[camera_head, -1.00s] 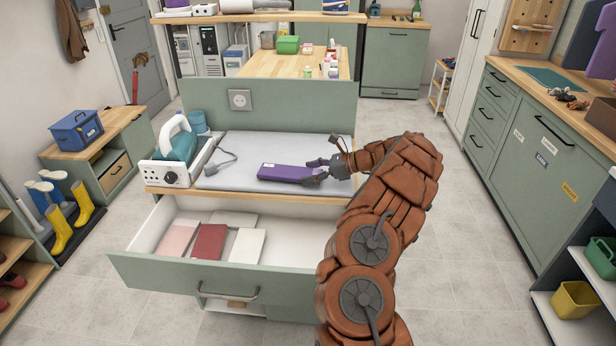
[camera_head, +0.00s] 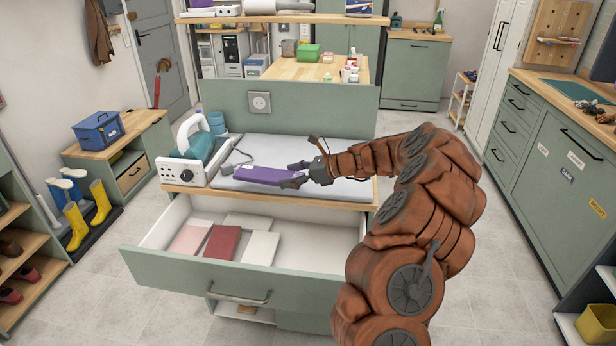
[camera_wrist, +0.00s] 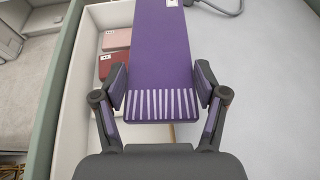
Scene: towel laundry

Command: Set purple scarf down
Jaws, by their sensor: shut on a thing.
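The folded purple scarf (camera_head: 262,175) is a long flat bundle over the grey ironing pad (camera_head: 340,190). In the wrist view the scarf (camera_wrist: 162,45) shows light stripes at its near end. My gripper (camera_head: 289,176) comes from the right and is shut on that end. In the wrist view its fingers (camera_wrist: 162,88) press the scarf's two long sides. I cannot tell whether the scarf's underside touches the pad.
The drawer below (camera_head: 195,273) is open, with pink, red and white folded cloths inside. A teal and white iron (camera_head: 193,145) stands on its base at the pad's left. An upright green panel (camera_head: 320,110) with a socket closes the back.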

